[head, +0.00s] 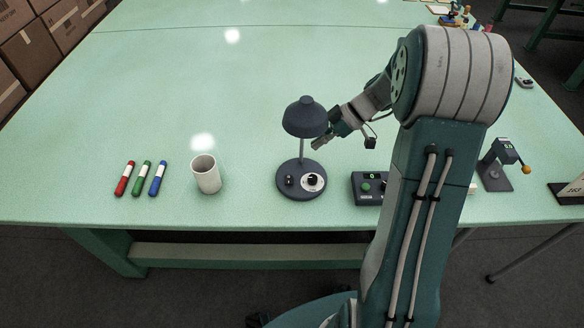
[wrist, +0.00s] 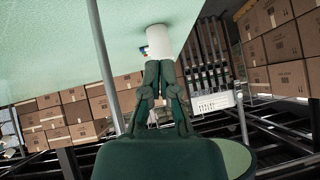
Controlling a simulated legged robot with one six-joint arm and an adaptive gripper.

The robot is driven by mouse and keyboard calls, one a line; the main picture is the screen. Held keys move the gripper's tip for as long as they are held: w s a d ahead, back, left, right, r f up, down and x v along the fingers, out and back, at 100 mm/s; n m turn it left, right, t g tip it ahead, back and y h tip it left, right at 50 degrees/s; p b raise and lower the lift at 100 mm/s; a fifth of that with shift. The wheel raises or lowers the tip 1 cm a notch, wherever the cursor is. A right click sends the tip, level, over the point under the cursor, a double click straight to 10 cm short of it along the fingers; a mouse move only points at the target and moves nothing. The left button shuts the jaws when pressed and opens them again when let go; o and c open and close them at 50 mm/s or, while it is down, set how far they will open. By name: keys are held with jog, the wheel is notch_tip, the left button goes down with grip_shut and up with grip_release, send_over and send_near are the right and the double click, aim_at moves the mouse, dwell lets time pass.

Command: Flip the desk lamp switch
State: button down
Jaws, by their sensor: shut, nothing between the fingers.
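A dark desk lamp (head: 305,118) stands upright near the table's front edge in the head view. Its round base (head: 300,193) carries a small switch (head: 290,180) on the left and a white-ringed dial (head: 313,181) on the right. My gripper (head: 318,145) is shut and empty, just right of the lamp stem, below the shade and above the base. It seems apart from the lamp. In the wrist view my shut gripper (wrist: 159,66) points toward the white mug (wrist: 158,42) in the distance. The switch is not visible there.
The white mug (head: 206,175) stands left of the lamp, with a red marker (head: 124,179), a green one and a blue one (head: 157,179) beyond it. A control box (head: 367,188) sits right of the base, partly behind my arm. The table behind the lamp is clear.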

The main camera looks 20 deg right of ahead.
send_over(289, 183)
jog(key=w+d, duration=0.1)
notch_tip(289, 183, down, 7)
jog(key=shift+w+d+f, duration=0.1)
jog(key=f, duration=0.3)
jog(key=shift+s+f, duration=0.1)
jog(key=shift+s, duration=0.15)
jog(key=shift+d+f, duration=0.2)
jog(key=shift+f, duration=0.15)
jog(key=shift+a, duration=0.15)
jog(key=shift+s+a+f, duration=0.1)
jog(key=shift+s+f, duration=0.25)
jog(key=shift+f, duration=0.1)
